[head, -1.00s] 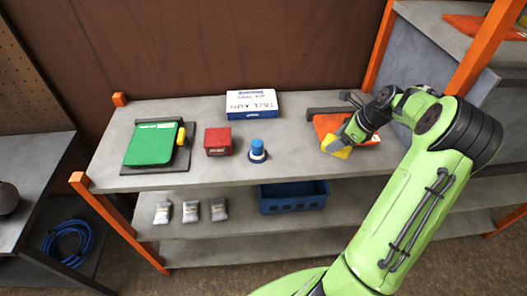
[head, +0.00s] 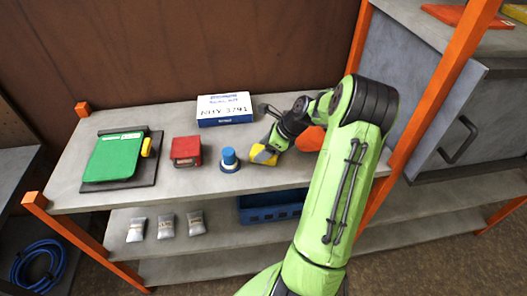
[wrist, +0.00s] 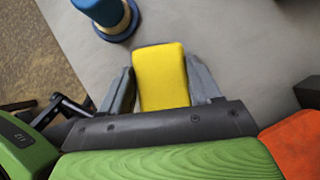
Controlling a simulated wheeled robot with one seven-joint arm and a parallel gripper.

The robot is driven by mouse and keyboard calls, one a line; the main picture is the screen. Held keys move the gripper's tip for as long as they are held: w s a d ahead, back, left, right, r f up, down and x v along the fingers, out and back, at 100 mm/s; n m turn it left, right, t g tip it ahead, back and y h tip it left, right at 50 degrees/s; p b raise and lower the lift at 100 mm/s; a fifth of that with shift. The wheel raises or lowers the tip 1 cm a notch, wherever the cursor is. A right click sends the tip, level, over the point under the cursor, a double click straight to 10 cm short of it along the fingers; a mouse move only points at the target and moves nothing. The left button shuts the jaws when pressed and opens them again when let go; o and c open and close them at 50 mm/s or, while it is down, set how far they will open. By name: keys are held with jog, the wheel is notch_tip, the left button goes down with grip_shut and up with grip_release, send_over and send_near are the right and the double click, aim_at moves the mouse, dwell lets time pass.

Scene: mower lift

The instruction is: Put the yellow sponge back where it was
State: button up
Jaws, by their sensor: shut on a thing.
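The yellow sponge (head: 264,154) is between the fingers of my gripper (head: 270,148), which is shut on it. In the wrist view the sponge (wrist: 161,77) sits between the two grey fingers of my gripper (wrist: 162,85). In the head view it is at the top shelf, just right of a blue-capped cylinder (head: 229,159). Whether the sponge touches the shelf or hangs just above it, I cannot tell. An orange-red thing (head: 311,139) lies to the right of the gripper, partly hidden by my arm.
The grey top shelf (head: 185,203) also holds a red box (head: 186,151), a white and blue box (head: 225,109) and a green item (head: 113,157) on a dark board. Below are silver packets (head: 166,226) and a blue crate (head: 262,209). An orange post (head: 425,100) rises at the right.

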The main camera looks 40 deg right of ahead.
jog(key=shift+f, duration=0.1)
jog(key=o, duration=1.4)
jog(key=shift+f, duration=0.1)
